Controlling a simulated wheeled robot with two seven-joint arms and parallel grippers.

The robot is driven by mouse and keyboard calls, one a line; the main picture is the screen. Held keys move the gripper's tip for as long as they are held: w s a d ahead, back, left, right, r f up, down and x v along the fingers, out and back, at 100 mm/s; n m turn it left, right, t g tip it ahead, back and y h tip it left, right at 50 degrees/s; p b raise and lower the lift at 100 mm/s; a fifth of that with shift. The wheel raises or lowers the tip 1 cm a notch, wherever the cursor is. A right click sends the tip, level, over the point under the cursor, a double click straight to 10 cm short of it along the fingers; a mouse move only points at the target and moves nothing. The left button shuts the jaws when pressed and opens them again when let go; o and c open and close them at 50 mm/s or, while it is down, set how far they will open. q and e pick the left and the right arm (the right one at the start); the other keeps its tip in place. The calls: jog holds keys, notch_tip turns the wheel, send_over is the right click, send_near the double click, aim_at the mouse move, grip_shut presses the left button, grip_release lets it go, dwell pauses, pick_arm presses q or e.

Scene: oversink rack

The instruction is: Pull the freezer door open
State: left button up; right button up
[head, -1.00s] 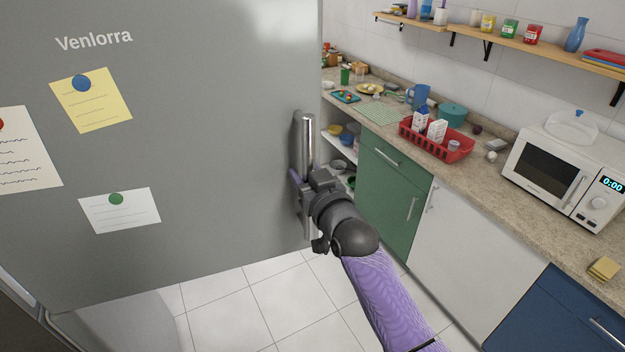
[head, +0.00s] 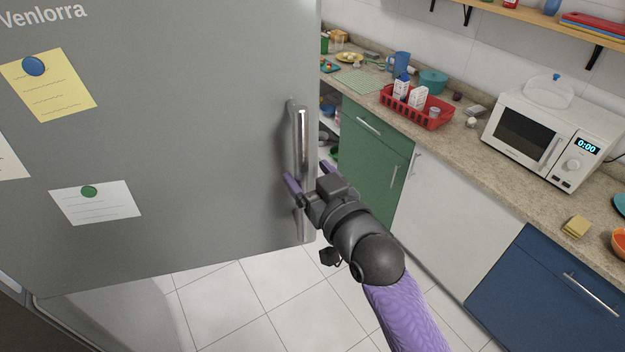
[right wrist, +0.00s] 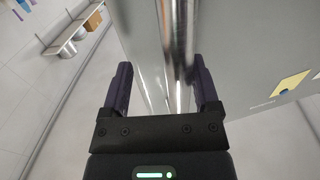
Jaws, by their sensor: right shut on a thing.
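The freezer door (head: 200,170) is a large grey panel with the word Venlorra, filling the left of the head view. It stands swung out, with floor tiles visible below its bottom edge. Its upright silver handle (head: 302,135) is near the right edge. My right gripper (head: 308,178) is shut on the handle about midway down. In the right wrist view the handle (right wrist: 178,50) runs between the two dark purple fingers of my right gripper (right wrist: 163,85). My left gripper is in neither view.
Notes with magnets (head: 50,85) are on the door. To the right runs a counter (head: 500,175) with a red dish rack (head: 432,118) and a white microwave (head: 545,140), above green, white and blue cabinets. Tiled floor (head: 235,305) is free below the door.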

jog(key=s+d+p, duration=0.1)
jog(key=s+p, duration=0.4)
jog(key=s, duration=0.6)
jog(key=shift+d, duration=0.25)
jog(key=shift+s, duration=0.1)
